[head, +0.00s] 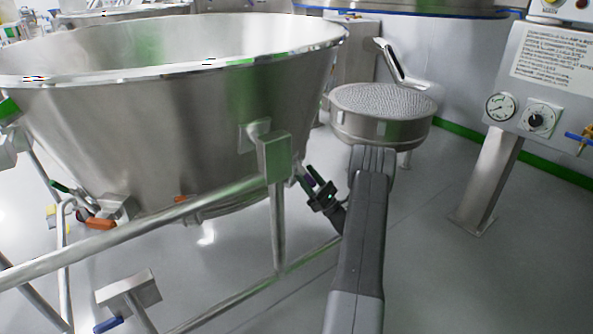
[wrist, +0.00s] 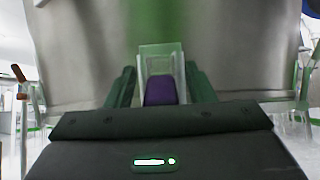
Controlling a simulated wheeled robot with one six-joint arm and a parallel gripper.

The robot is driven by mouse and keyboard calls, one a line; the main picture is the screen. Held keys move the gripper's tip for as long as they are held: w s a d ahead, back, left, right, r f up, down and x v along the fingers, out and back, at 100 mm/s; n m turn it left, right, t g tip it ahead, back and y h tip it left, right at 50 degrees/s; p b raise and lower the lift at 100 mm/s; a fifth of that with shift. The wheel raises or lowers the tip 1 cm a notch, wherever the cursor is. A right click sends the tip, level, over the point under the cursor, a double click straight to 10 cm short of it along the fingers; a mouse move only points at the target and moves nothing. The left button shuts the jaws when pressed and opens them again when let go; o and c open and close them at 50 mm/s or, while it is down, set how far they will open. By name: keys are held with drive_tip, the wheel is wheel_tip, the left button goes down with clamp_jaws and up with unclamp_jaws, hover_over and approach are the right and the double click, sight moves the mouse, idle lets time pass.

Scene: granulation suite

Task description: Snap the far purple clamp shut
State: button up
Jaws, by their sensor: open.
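The purple clamp (wrist: 160,91) shows in the wrist view as a purple lever on a pale metal bracket (wrist: 160,58), against the steel wall of a large vessel. My gripper (wrist: 161,84) is open, with one dark green finger on each side of the purple lever. I cannot tell whether the fingers touch it. The lower part of the lever is hidden behind the gripper body. In the head view my gripper (head: 314,180) is beside the lower right of the large steel bowl (head: 150,130). I cannot make out the purple clamp there.
A tubular frame (head: 150,240) with a post (head: 277,215) stands around the bowl, close to my gripper. Orange handles (head: 100,224) sit low on the left. Floor at lower right is clear.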

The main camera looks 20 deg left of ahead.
drive_tip(key=shift+w+a+r, duration=0.15)
drive_tip(key=shift+a+r, duration=0.2)
drive_tip(key=shift+r, duration=0.1)
clamp_jaws()
